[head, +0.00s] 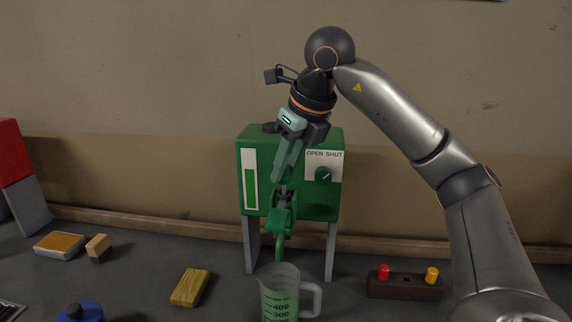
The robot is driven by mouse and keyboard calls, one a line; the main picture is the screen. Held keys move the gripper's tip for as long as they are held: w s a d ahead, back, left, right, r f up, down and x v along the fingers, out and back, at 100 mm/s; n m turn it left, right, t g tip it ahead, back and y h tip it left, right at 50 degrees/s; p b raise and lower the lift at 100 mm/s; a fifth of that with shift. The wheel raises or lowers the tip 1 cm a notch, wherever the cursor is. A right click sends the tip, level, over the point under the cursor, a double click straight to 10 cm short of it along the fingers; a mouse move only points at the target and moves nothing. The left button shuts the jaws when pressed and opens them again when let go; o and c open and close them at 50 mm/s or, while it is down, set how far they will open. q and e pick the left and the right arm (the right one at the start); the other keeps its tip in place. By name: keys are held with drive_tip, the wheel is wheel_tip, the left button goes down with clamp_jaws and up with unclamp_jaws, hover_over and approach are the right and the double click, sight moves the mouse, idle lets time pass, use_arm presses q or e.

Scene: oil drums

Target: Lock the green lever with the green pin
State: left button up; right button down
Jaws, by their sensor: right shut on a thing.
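A green drum box (252,140) on grey legs stands at the middle against the wall. It has a level gauge, an OPEN SHUT dial (323,175) and a green tap with lever (281,218) on its front. My right gripper (284,176) reaches down in front of the box, just above the tap, its fingers shut on a small green thing that looks like the green pin. The fingers and the green background hide most of the pin, and I cannot tell if it touches the lever. My left gripper is not in view.
A clear measuring jug (280,297) stands below the spout. A dark block (405,289) at right holds a red pin (384,271) and a yellow pin (432,275). A yellow sponge (190,287), a brush (98,247) and an orange-topped pad (60,244) lie left.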

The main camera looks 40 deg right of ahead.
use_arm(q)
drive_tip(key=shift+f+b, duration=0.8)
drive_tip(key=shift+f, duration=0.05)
use_arm(e)
drive_tip(key=shift+f, duration=1.2)
drive_tip(key=c, duration=0.6)
unclamp_jaws()
drive_tip(key=v, duration=0.3)
drive_tip(key=shift+r+p, duration=0.25)
drive_tip(key=shift+p, duration=0.15)
use_arm(q)
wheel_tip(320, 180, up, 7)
drive_tip(key=p, duration=0.6)
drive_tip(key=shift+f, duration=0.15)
use_arm(e)
drive_tip(key=v, duration=0.9)
drive_tip(key=shift+s+r, duration=0.1)
drive_tip(key=shift+s, duration=0.05)
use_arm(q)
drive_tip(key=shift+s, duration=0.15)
